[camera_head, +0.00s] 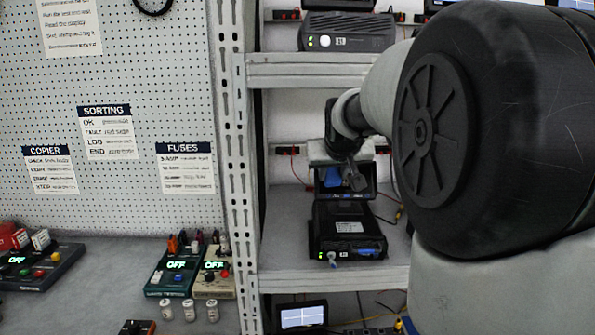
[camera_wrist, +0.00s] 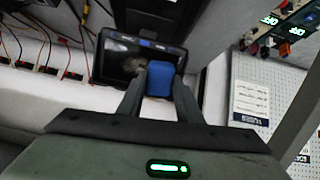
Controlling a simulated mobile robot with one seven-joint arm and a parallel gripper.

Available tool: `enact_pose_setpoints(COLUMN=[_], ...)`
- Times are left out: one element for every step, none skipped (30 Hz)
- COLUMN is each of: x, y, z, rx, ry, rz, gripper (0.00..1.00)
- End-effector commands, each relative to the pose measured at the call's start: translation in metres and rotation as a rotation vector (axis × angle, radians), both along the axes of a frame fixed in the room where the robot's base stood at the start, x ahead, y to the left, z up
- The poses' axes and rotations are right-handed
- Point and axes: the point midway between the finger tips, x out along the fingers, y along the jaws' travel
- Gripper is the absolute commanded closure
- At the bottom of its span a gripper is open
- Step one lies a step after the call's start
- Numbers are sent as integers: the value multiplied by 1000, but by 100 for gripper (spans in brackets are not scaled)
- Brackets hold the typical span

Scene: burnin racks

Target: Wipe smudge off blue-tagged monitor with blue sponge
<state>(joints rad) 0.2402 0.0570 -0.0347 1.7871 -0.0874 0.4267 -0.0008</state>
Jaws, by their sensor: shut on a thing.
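The blue sponge (camera_wrist: 159,84) is between the two fingers of my gripper (camera_wrist: 160,72), which is shut on it. In the wrist view the sponge is in front of the dark monitor (camera_wrist: 112,28); I cannot tell whether it touches the screen. A greyish smudge (camera_wrist: 128,66) shows on the screen left of the sponge, partly hidden by a finger. In the head view the monitor (camera_head: 369,184) stands on the middle shelf, with the sponge (camera_head: 332,177) before the left of its screen. My gripper (camera_head: 343,172) hides part of the screen. The monitor's tag is not clear.
A black box unit (camera_head: 345,226) stands on the shelf just in front of the monitor. Another unit (camera_head: 346,32) is on the shelf above, and a lit small monitor (camera_head: 301,315) is below. A metal upright (camera_head: 233,170) borders the shelf's left. Cables hang behind.

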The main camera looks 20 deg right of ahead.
Motion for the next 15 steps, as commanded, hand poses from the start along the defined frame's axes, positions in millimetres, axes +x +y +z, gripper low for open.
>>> enact_pose_setpoints(x=[1, 1, 2, 2, 3, 3, 4, 4, 5, 5, 6, 6, 7, 7, 8], y=[0, 0, -1, -1, -1, -1, -1, -1, -2, -2, -2, -2, -2, -2, -3], z=[-1, -1, -2, -2, -3, -3, -3, -4, -4, -5, -5, -5, -6, -6, -7], rx=[0, 0, 0, 0, 0, 0, 0, 0, 0, 0, 0, 0, 0, 0, 0], ry=[0, 0, 0, 0, 0, 0, 0, 0, 0, -1, -1, -1, -1, -1, -1], rz=[0, 0, 0, 0, 0, 0, 0, 0, 0, 0, 0, 0, 0, 0, 0], gripper=[86, 86, 86, 86, 86, 86, 86, 86, 86, 86, 86, 86, 86, 86, 86])
